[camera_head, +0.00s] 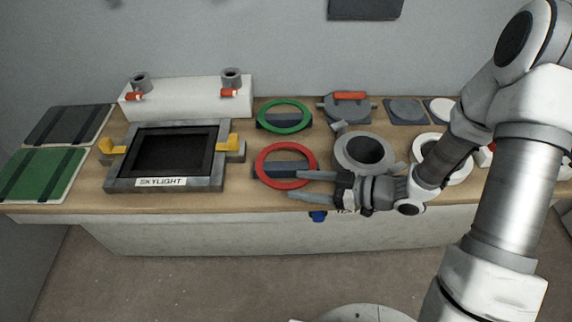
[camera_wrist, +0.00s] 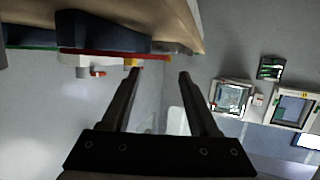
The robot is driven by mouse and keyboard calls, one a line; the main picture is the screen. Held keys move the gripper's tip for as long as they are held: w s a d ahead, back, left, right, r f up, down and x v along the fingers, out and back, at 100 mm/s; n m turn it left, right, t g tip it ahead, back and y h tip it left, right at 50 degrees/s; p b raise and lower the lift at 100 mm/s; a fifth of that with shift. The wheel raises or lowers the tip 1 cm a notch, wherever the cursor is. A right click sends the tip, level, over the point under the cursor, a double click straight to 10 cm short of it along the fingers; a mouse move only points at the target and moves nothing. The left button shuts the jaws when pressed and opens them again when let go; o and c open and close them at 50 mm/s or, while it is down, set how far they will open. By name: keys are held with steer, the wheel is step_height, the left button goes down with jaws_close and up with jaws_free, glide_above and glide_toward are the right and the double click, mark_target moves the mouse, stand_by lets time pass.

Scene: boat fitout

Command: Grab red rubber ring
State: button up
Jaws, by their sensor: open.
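The red rubber ring (camera_head: 262,181) rests at the front of the wooden bench, on or against a dark block (camera_head: 283,168). My gripper (camera_head: 296,185) reaches in from the right, its two fingers apart and empty, with the tips by the ring's right front rim. I cannot tell whether they touch it. In the wrist view the ring (camera_wrist: 112,53) shows edge-on as a thin red strip, beyond the tips of my gripper (camera_wrist: 159,73). One end of the strip lies between the tips, and much of the ring is off to the left.
A green ring (camera_head: 284,129) lies behind the red one. A skylight frame (camera_head: 117,185) with yellow clips is to the left. A grey round collar (camera_head: 341,147) stands close behind my gripper. The bench's front edge (camera_head: 240,207) runs just below the ring.

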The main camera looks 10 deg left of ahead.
mark_target(278, 185)
steer(key=x, duration=0.2)
steer(key=b+x, duration=0.1)
steer(key=x, duration=0.2)
steer(key=shift+s+f, duration=0.15)
steer(key=shift+f, duration=0.25)
jaws_close()
